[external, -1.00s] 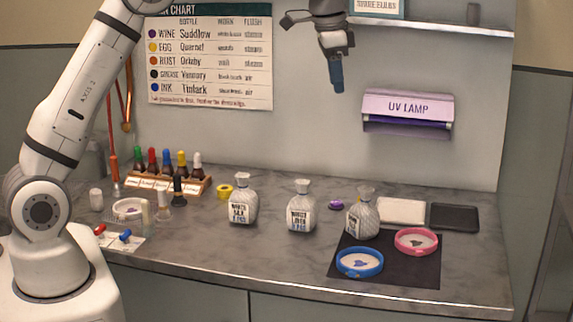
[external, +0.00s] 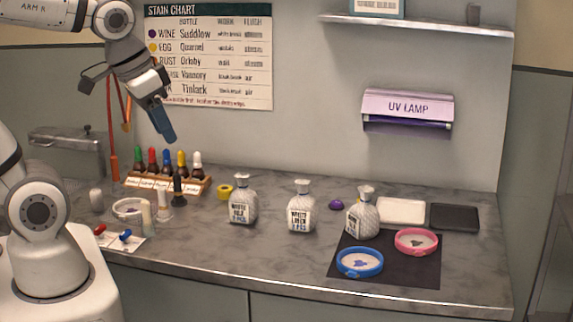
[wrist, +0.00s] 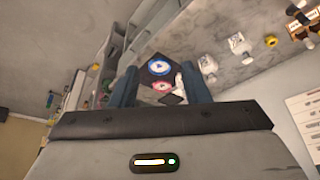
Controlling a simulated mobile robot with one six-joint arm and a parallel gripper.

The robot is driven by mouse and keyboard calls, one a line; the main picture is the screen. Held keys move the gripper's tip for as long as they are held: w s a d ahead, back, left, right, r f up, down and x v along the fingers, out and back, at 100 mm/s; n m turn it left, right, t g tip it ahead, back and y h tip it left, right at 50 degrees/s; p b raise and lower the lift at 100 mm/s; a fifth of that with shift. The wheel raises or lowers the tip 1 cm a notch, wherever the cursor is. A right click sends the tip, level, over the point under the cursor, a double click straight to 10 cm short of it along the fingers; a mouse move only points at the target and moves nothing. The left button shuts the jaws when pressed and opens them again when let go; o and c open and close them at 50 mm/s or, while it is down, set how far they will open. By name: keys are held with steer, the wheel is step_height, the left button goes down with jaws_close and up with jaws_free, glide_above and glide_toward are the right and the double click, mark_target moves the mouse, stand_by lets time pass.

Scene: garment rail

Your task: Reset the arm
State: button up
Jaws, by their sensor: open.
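My gripper (external: 165,130) hangs in the air in front of the stain chart, above the rack of dropper bottles, with its fingers angled down. In the wrist view its two blue fingers (wrist: 162,88) stand apart with nothing held between them. Through the gap, far off, the dark mat (wrist: 146,60) shows with the blue-rimmed dish (wrist: 159,67) and the pink-rimmed dish (wrist: 162,86). My arm is folded back at the left of the external view.
The dropper bottle rack (external: 168,184) stands below my gripper. Three white labelled bags (external: 242,203) stand along the counter. The dark mat (external: 400,277) holds the blue dish (external: 359,262) and pink dish (external: 416,242). The UV lamp (external: 407,108) and shelf (external: 430,26) are on the wall.

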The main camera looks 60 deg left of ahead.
steer(key=shift+s+f, duration=0.4)
steer(key=shift+s, duration=0.05)
